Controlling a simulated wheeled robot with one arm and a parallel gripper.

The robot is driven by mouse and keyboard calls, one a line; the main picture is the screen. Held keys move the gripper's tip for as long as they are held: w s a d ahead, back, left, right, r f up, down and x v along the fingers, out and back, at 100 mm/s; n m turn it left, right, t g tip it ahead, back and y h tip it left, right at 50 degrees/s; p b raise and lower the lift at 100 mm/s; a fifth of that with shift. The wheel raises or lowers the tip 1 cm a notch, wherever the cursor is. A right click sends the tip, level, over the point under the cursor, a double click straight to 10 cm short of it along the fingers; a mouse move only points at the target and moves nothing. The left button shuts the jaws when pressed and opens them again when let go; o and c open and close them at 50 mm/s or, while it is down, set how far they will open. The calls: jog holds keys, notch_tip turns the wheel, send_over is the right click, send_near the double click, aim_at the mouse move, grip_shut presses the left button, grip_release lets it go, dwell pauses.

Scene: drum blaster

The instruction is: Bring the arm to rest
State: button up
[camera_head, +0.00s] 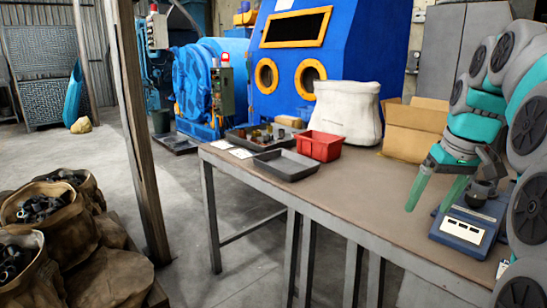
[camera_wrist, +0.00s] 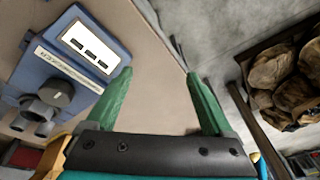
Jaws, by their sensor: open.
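My arm comes in from the right side of the head view. My gripper (camera_head: 431,192) hangs over the right part of the table (camera_head: 345,195), with its two green fingers spread and nothing between them. In the wrist view my gripper (camera_wrist: 160,85) also shows open, with bare table top and the table's edge beyond the fingers. A blue scale-like device (camera_head: 468,230) sits on the table just right of the fingers. It also shows at the left of the wrist view (camera_wrist: 85,55), with a dark grey metal part (camera_wrist: 50,100) on it.
A grey tray (camera_head: 285,165), a red bin (camera_head: 319,146), a white sack (camera_head: 345,112) and a cardboard box (camera_head: 415,130) stand on the table. A wooden post (camera_head: 138,130) rises left of the table. Sacks of dark parts (camera_head: 40,205) stand at lower left. The table's front middle is clear.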

jog(key=s+a+f+g, duration=0.2)
jog(key=s+a+f, duration=0.95)
jog(key=a, duration=0.25)
jog(key=s+a+f+g, duration=0.1)
jog(key=s+a+f, duration=0.1)
jog(key=s+f, duration=0.4)
jog(key=s+a+f+g, duration=0.1)
jog(key=s+f, duration=0.5)
jog(key=s, duration=0.5)
jog(key=shift+s+a+h, duration=0.2)
jog(key=shift+a+h, duration=0.2)
